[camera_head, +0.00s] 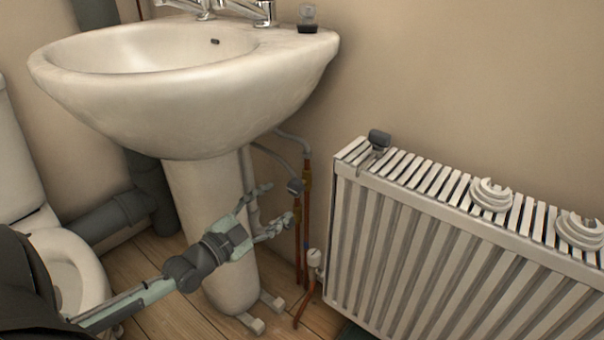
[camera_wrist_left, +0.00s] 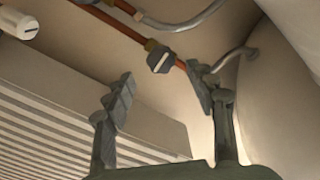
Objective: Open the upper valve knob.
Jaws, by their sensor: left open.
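The upper valve knob (camera_head: 295,187) is a small dark grey knob on a copper pipe beside the sink pedestal. In the left wrist view the knob (camera_wrist_left: 160,58) shows beyond and between the two fingers, with a brass fitting behind it. My left gripper (camera_head: 277,207) is open and empty in front of the pedestal, with its fingertips pointing toward the pipe. In the left wrist view the gripper (camera_wrist_left: 160,88) has its fingers spread wide, and no contact with the knob shows. My right gripper is not in view.
The white sink (camera_head: 190,85) overhangs my left gripper, and its pedestal (camera_head: 205,185) stands close behind. A white radiator (camera_head: 430,240) stands to the right. A white valve (camera_head: 313,258) sits lower, by the radiator. A toilet (camera_head: 70,265) is at the left.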

